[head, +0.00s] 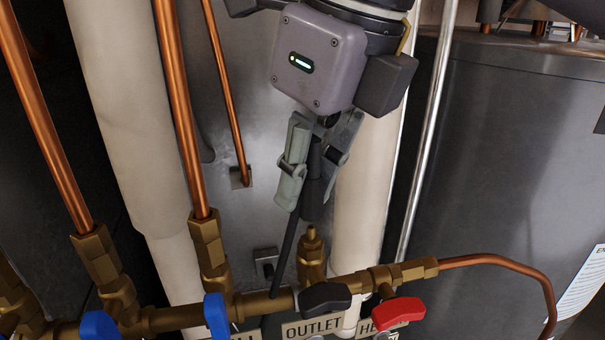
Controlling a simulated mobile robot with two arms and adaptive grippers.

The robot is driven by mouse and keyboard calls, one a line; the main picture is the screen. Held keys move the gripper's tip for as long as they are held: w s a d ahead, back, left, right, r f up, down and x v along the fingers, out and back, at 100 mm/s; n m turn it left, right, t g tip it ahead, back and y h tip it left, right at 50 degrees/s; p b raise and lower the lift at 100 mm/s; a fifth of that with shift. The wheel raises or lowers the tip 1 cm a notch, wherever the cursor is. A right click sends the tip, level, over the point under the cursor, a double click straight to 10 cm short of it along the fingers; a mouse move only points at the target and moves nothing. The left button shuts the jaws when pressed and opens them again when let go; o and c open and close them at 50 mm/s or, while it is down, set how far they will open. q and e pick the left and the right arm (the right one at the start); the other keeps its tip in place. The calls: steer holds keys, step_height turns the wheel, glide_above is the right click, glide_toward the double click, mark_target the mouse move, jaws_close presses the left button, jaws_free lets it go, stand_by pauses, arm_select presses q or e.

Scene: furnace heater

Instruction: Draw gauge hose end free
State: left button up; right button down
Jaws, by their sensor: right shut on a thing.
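My right gripper (315,168) comes down from the top centre, its grey fingers shut on the black hose end (314,200). The hose end is a dark cylinder, held nearly upright. It stands just above the bare tip of a brass fitting (312,244) on the outlet valve, with what looks like a small gap between them. A thin black hose or rod (287,252) slants down to the left beside the fitting, to the brass manifold. Where it joins the hose end is hidden by the fingers. My left gripper is not in view.
A brass manifold (262,307) runs along the bottom with blue (216,315), black (326,297) and red (399,312) handles. Copper pipes (180,110) and pale pipes (130,120) rise at the left. A pale pipe (362,190) stands behind the gripper. A grey tank (510,150) fills the right.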

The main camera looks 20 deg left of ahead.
steer(key=shift+r, duration=0.2)
steer(key=shift+r+p, duration=1.7)
steer(key=shift+r, duration=0.25)
steer(key=shift+f, duration=0.1)
